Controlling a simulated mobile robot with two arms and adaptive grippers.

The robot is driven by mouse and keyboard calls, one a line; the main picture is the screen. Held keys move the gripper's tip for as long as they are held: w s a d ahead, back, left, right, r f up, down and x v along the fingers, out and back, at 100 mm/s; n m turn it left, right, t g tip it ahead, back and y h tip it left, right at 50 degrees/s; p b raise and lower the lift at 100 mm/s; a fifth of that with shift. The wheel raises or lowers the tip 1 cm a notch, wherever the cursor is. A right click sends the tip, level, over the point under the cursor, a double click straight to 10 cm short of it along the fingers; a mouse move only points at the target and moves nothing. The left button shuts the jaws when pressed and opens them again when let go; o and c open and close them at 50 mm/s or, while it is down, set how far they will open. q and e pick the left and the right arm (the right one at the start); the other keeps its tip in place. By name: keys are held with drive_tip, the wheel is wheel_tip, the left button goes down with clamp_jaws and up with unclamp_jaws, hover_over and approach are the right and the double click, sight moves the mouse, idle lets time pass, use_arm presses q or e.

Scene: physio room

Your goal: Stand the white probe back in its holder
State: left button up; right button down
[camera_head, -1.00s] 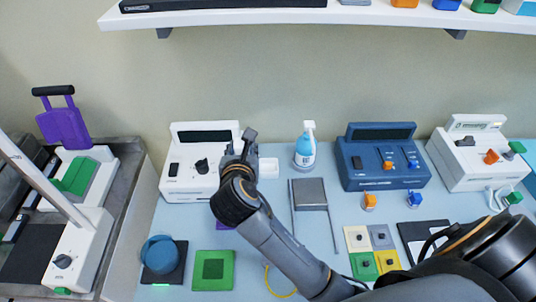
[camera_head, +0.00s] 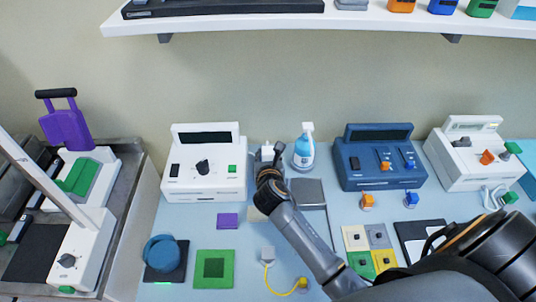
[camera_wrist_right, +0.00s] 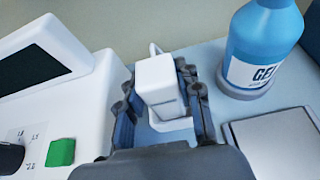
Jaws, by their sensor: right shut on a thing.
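The white probe (camera_wrist_right: 156,80) stands roughly upright between the fingers of my right gripper (camera_wrist_right: 157,92), which is shut on it in the right wrist view. A white holder (camera_wrist_right: 172,128) shows just under and around the probe's lower end; I cannot tell whether the probe is fully seated. In the head view my right gripper (camera_head: 267,152) is just right of the white console (camera_head: 205,185), and a little of the white probe (camera_head: 266,146) shows at its tip. The gripper and arm hide most of the holder there. My left gripper is not in view.
A blue gel bottle (camera_head: 304,150) and a grey flat plate (camera_head: 308,192) stand close to the right of my gripper. A grey probe (camera_head: 267,253) with a yellow cable lies in front. A blue console (camera_head: 380,176) stands further right. A shelf (camera_head: 230,23) overhangs the back.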

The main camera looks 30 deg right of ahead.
drive_tip(key=c, duration=0.9)
unclamp_jaws()
drive_tip(key=shift+f, duration=0.1)
drive_tip(key=v, duration=1.2)
drive_tip(key=shift+s+b, duration=0.1)
drive_tip(key=shift+b, duration=0.25)
